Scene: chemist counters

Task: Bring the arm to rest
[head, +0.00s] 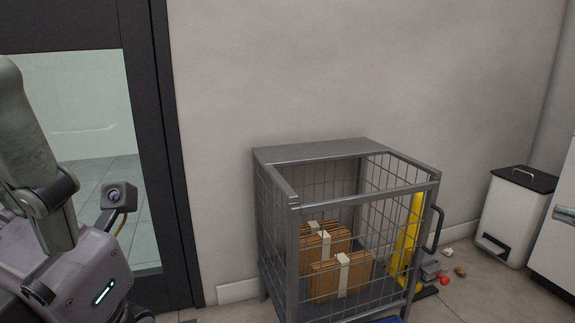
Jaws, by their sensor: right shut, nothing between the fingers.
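One of my arms stands at the left edge of the head view, with its grey-purple wrist housing, small camera and green light low in the picture.
A grey wire cage cart (325,151) holding several cardboard boxes (340,275) stands against the wall. A white pedal bin (512,222) stands right. A dark-framed glass door (172,150) is behind my arm.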

